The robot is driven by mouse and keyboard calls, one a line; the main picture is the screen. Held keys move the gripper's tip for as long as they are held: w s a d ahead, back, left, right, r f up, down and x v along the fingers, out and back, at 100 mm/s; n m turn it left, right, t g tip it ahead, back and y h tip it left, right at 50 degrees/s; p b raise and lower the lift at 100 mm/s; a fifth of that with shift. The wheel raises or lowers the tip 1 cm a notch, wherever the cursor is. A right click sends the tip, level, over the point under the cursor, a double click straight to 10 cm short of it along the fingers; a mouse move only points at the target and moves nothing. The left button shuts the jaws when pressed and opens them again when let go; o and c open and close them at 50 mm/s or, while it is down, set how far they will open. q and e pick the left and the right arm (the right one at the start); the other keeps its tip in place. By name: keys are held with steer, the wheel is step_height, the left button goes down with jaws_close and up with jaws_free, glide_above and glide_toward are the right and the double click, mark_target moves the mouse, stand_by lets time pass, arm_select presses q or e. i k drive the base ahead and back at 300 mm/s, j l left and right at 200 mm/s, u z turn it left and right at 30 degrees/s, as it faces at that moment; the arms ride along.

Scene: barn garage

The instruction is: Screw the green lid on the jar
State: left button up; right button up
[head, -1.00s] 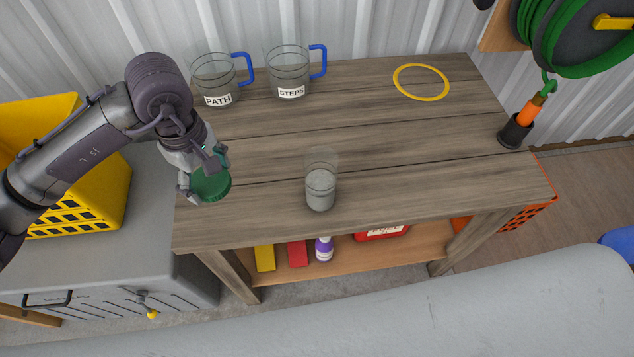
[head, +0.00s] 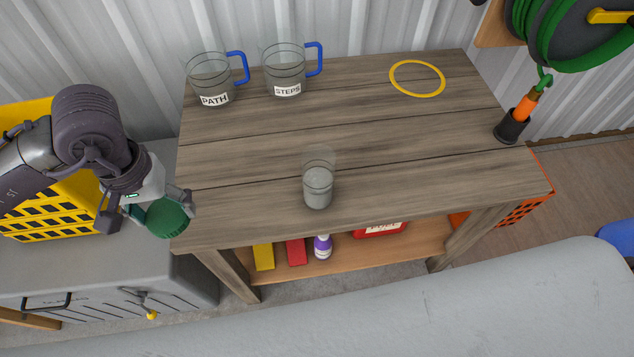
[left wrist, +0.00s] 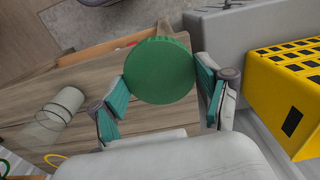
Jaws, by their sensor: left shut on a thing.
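The green lid (head: 167,219) is held in my left gripper (head: 158,210), near the left edge of the wooden table. In the left wrist view the lid (left wrist: 160,70) sits between the two teal finger pads of the gripper (left wrist: 160,92), its round face toward the camera. The clear jar (head: 318,188) stands upright on the table near its front middle, with its top uncovered; it also shows in the left wrist view (left wrist: 58,112). The lid is well to the left of the jar and apart from it. My right gripper is not in these views.
Two glass mugs labelled PATH (head: 212,80) and STEPS (head: 286,72) stand at the table's back left. A yellow ring (head: 417,93) lies at the back right. A yellow crate (head: 45,225) is left of the table (head: 400,150). The tabletop around the jar is clear.

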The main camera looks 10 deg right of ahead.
mark_target(318, 160)
steer(key=i+j, duration=0.1)
steer(key=j, duration=0.45)
steer(key=i+j, duration=0.1)
steer(key=j, duration=0.4)
steer(key=i+j, duration=0.1)
steer(key=j, duration=0.45)
steer(key=i+j, duration=0.15)
steer(key=j, duration=0.4)
steer(key=z, duration=1.95)
